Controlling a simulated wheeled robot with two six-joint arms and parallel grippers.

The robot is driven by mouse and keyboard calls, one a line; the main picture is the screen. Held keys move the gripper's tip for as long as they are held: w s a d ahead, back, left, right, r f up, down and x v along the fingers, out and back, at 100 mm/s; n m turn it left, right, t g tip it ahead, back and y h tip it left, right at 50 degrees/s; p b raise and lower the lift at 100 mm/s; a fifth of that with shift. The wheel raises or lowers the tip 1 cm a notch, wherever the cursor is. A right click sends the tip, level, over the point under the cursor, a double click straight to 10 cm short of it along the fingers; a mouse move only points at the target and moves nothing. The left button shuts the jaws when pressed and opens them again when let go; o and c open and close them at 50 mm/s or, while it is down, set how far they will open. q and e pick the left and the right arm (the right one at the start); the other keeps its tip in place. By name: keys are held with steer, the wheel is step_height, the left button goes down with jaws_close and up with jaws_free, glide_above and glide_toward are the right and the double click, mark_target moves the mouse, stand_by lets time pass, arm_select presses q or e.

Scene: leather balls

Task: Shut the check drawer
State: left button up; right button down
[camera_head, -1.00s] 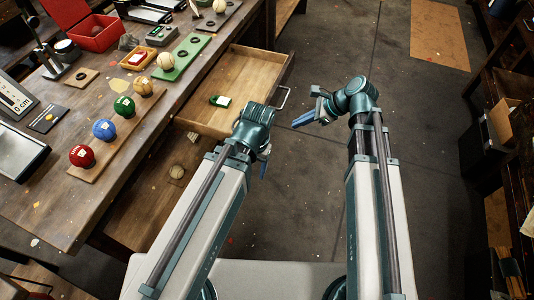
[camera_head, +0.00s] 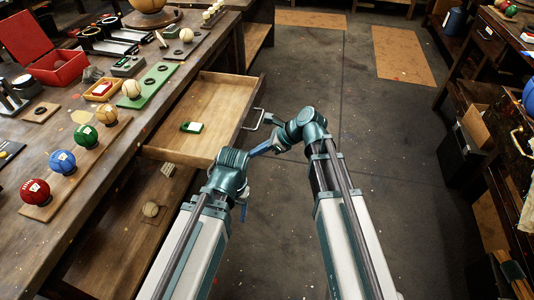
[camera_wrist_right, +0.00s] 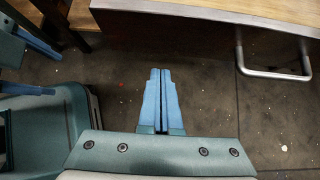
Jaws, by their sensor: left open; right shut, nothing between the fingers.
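The check drawer (camera_head: 238,92) is pulled out from the long workbench, with its wooden inside showing. A small green-and-white item (camera_head: 191,127) lies in it. Its metal handle (camera_head: 262,118) is on the drawer front and also shows at the upper right in the right wrist view (camera_wrist_right: 274,74). My right gripper (camera_head: 254,152) is shut and empty, just outside the drawer front and below the handle, apart from it; its blue fingers meet in the wrist view (camera_wrist_right: 160,100). My left gripper (camera_head: 243,208) is open and empty beside the drawer's near corner.
The workbench (camera_head: 75,215) on the left holds a board with red, blue and other balls, a green board (camera_head: 152,88) and a red box (camera_head: 58,66). A lower shelf (camera_head: 130,235) lies under the drawer. The floor (camera_head: 360,120) to the right is clear; another bench stands at the far right.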

arm_select(q)
steer(key=shift+p, duration=0.45)
arm_select(e)
steer(key=shift+w+a, duration=0.2)
steer(key=shift+a, duration=0.45)
steer(key=shift+w+a, duration=0.25)
steer(key=shift+a, duration=0.35)
steer(key=shift+w+a, duration=0.2)
steer(key=shift+a, duration=0.45)
